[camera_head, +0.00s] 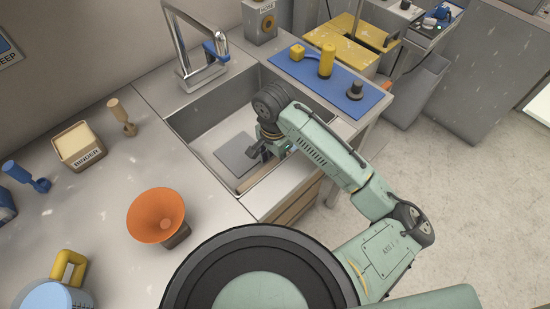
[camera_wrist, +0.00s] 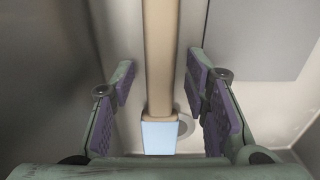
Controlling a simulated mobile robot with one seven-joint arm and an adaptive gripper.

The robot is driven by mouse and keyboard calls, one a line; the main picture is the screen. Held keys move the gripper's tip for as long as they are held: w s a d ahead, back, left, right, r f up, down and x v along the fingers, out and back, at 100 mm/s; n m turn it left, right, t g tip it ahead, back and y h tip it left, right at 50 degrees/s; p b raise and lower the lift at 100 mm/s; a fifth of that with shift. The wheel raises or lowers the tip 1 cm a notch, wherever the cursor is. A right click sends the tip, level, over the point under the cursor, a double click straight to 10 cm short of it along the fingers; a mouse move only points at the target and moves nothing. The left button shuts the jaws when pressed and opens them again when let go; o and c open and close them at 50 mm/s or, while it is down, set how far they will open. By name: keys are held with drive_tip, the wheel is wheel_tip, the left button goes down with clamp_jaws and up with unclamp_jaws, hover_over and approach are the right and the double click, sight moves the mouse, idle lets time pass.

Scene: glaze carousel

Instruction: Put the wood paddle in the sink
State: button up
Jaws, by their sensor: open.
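The wood paddle (camera_wrist: 160,60) is a long tan bar with a pale blue end (camera_wrist: 159,137) in the wrist view. In the head view a tan length of it (camera_head: 257,176) shows inside the sink (camera_head: 200,118), near its front right wall. My gripper (camera_head: 258,152) is low over the sink. Its two fingers are open, one on each side of the bar, with a gap on both sides. The wrist view shows the spread fingers (camera_wrist: 163,85). The paddle's far end is cut off in the wrist view, and my arm hides part of the sink.
A flat grey square (camera_head: 236,158) lies in the sink. The faucet (camera_head: 190,60) stands behind it. A blue mat (camera_head: 310,75) with yellow and dark objects is to the right. An orange bowl (camera_head: 155,212), a binder box (camera_head: 78,145) and small tools stand left.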

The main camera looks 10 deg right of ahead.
sight(274, 162)
drive_tip(key=shift+s+a+r, duration=0.1)
drive_tip(key=shift+r, duration=3.75)
